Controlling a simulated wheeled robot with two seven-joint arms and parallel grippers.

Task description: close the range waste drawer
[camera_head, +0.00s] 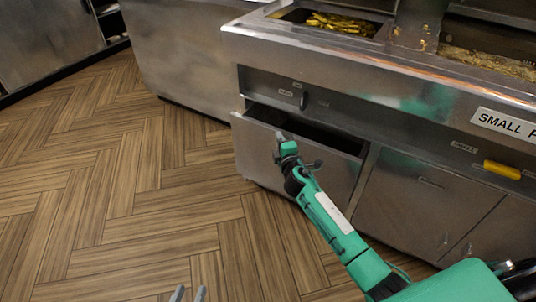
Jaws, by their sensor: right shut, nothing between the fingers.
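The waste drawer (252,158) is a grey metal drawer low on the front of the range, under the control strip. It stands partly open, and its dark inside (325,135) shows behind the top edge. My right gripper (280,138) is shut and empty, at the upper part of the drawer's front face. I cannot tell whether it touches the face. My green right forearm covers part of the drawer front. My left gripper (189,294) shows only as two grey fingertips with a gap between them at the bottom edge, over the floor, well away from the drawer.
The range top (375,67) overhangs the drawer, with fries (342,24) in a bay. A closed cabinet door (420,200) is right of the drawer. A yellow handle (502,169) sits further right. The wood floor (130,190) in front and to the left is clear.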

